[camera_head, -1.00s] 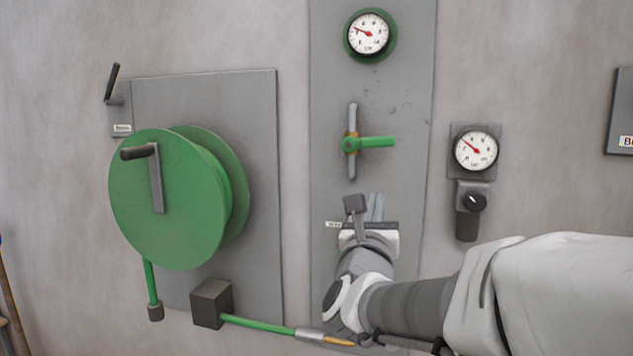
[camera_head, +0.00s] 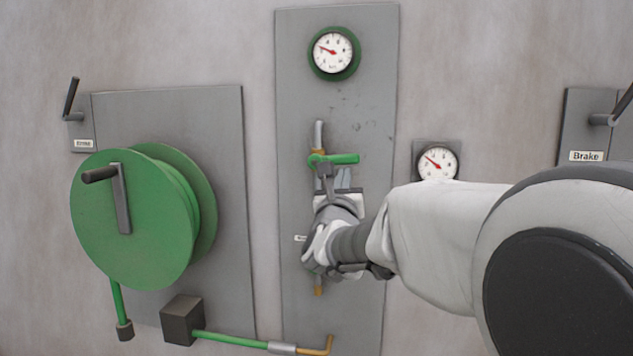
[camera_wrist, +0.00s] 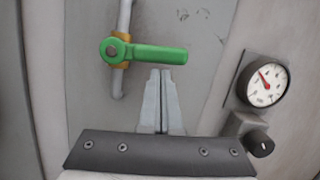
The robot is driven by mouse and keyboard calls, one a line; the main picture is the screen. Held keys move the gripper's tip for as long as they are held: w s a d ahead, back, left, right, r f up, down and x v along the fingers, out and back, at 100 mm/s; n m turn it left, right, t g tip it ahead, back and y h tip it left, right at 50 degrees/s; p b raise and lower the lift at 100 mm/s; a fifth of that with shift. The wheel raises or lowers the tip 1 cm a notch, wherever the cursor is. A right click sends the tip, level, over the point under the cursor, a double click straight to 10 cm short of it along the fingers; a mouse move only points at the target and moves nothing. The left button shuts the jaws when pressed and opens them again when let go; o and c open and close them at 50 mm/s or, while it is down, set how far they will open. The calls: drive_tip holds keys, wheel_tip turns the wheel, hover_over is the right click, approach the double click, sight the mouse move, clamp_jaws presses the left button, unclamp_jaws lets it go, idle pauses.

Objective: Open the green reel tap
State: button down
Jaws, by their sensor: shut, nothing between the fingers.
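The green tap (camera_head: 334,159) is a lever on a vertical grey pipe (camera_head: 318,135) with brass fittings, on a tall grey panel. Its handle lies horizontal, across the pipe, and points right. It also shows in the wrist view (camera_wrist: 145,54), just beyond my fingertips. The green reel (camera_head: 135,215) hangs on a panel to the left, with a green hose below. My gripper (camera_head: 343,178) is shut and empty, right below the tap handle. In the wrist view its fingertips (camera_wrist: 160,72) are at or very near the handle's lower edge; I cannot tell whether they touch.
A green-rimmed gauge (camera_head: 333,53) sits above the tap. Another gauge (camera_head: 436,162) is to the right, with a dark knob (camera_wrist: 258,144) below it in the wrist view. A brake plate (camera_head: 586,155) with a lever is at the far right. The wall between is bare.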

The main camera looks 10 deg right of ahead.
drive_tip(key=shift+b, duration=0.4)
drive_tip(key=shift+r+n+b, duration=0.1)
drive_tip(key=shift+n+b, duration=0.25)
drive_tip(key=shift+n, duration=0.25)
